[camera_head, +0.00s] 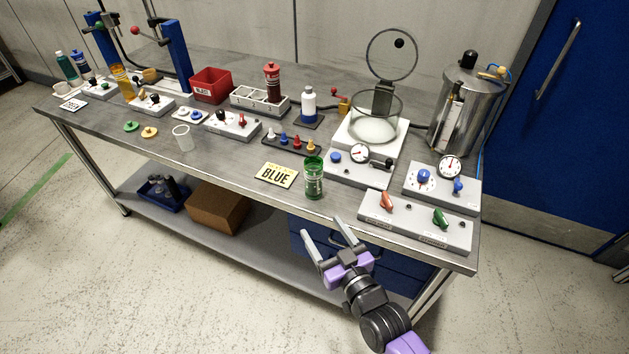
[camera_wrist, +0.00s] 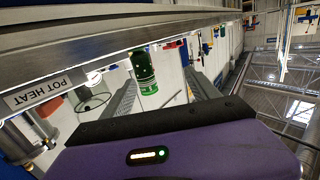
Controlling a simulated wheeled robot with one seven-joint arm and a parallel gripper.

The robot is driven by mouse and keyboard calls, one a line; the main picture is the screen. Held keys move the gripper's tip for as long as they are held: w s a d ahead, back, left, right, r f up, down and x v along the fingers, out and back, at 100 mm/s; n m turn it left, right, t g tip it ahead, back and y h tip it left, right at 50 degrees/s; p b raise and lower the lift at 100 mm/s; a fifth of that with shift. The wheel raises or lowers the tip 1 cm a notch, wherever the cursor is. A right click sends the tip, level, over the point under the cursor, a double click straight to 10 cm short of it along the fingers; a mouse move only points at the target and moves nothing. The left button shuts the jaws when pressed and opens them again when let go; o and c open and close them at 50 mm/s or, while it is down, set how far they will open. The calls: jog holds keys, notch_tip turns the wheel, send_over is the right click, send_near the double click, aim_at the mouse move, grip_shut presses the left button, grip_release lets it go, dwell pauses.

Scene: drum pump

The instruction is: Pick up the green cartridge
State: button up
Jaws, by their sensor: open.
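The green cartridge (camera_head: 314,178) stands upright near the front edge of the grey workbench (camera_head: 226,172), just right of a sign reading BLUE. It also shows in the wrist view (camera_wrist: 144,72), lying between the two fingers in that picture and some way beyond them. My gripper (camera_head: 325,228) is open and empty. It is in front of the bench's front edge, below and slightly right of the cartridge in the head view, apart from it. The fingers also show in the wrist view (camera_wrist: 162,95).
The BLUE sign (camera_head: 277,175) lies left of the cartridge. A gauge panel (camera_head: 357,168) stands close at its right, and a panel with orange and green knobs (camera_head: 416,222) lies further right. A clear cup (camera_head: 183,138) stands to the left. Blue drawers (camera_head: 385,268) are under the bench.

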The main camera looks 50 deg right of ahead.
aim_at(318, 181)
jog(key=w+d+r, duration=0.1)
jog(key=w+d, duration=0.2)
jog(key=w+d+h, duration=0.1)
jog(key=w+d, duration=0.2)
jog(key=w, duration=0.1)
jog(key=w+d+r+m+h, duration=0.1)
jog(key=w+d, duration=0.1)
jog(key=w, duration=0.1)
jog(key=shift+w+d+r+p, duration=0.25)
jog(key=shift+d+r+p, duration=0.05)
jog(key=shift+d+p, duration=0.1)
jog(key=shift+p+x, duration=0.5)
jog(key=shift+x, duration=2.5)
jog(key=shift+a+f, duration=0.1)
jog(key=shift+c, duration=0.3)
grip_shut()
